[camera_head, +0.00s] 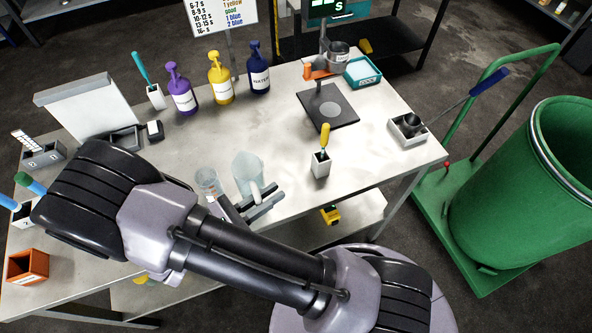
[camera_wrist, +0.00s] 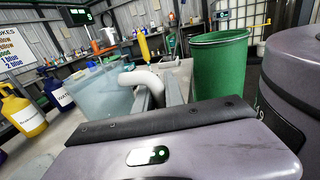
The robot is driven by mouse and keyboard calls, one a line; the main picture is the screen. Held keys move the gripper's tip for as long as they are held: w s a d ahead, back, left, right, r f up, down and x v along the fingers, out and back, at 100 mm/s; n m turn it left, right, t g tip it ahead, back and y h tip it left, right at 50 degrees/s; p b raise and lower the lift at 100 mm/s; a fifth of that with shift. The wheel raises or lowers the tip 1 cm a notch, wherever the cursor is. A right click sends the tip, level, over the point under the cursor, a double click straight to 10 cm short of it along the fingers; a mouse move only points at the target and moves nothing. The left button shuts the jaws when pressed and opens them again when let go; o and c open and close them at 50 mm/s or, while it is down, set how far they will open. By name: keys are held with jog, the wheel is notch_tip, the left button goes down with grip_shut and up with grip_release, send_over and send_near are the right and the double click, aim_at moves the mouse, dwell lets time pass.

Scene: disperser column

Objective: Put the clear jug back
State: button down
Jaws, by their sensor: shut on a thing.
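The clear jug (camera_head: 247,166) is near the front edge of the table, upright or nearly so. In the wrist view the jug (camera_wrist: 104,95) fills the left middle, with its pale curved handle (camera_wrist: 143,79) toward my gripper. My gripper (camera_head: 260,202) is shut on the jug's handle, and its fingers also show in the wrist view (camera_wrist: 164,94). I cannot tell whether the jug's base touches the table.
A clear beaker (camera_head: 207,183) stands close left of the jug. A white holder with a yellow-handled tool (camera_head: 321,164) stands to the right. Purple, yellow and dark blue pump bottles (camera_head: 220,87) line the back. The table (camera_head: 285,128) is bare between them.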

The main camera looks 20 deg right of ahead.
jog(key=shift+w+d+f+b, duration=0.8)
jog(key=shift+w+d, duration=0.2)
jog(key=shift+d, duration=0.7)
jog(key=shift+w+d+f+b, duration=0.75)
jog(key=shift+w+d, duration=0.3)
jog(key=shift+d, duration=0.65)
jog(key=shift+w+d+f+b, duration=0.8)
jog(key=shift+w+d, duration=0.2)
jog(key=shift+d, duration=0.7)
jog(key=shift+f, duration=0.15)
jog(key=c, duration=1.4)
grip_release()
jog(key=shift+c, duration=0.2)
